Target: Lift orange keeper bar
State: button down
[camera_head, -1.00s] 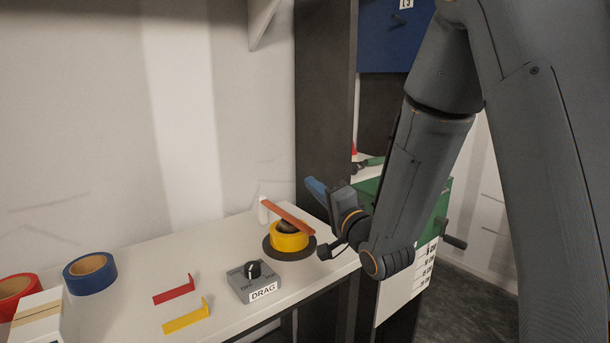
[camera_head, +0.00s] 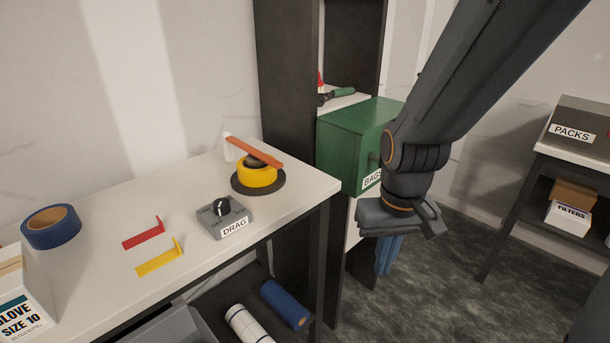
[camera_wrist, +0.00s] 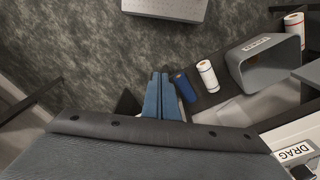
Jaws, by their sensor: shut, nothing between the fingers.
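The orange keeper bar (camera_head: 254,152) lies tilted across the top of a yellow tape roll (camera_head: 257,175) on a dark round base, near the right end of the white bench. Its far end meets a white post (camera_head: 229,149). My gripper (camera_head: 388,256) is right of the bench, out over the floor, pointing down and clear of the bar. In the wrist view its blue fingers (camera_wrist: 157,96) are together with nothing between them. The bar is not in the wrist view.
A grey DRAG switch box (camera_head: 224,217), a red bracket (camera_head: 144,233) and a yellow bracket (camera_head: 160,261) sit left of the tape roll on the bench (camera_head: 110,295). A green cabinet (camera_head: 350,140) stands behind my gripper. Rolls (camera_head: 285,303) lie on the lower shelf.

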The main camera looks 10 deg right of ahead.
aim_at(272, 162)
jog(key=z, duration=0.95)
jog(key=k, duration=1.05)
jog(key=u, duration=1)
jog(key=i, duration=0.5)
jog(key=u, duration=0.05)
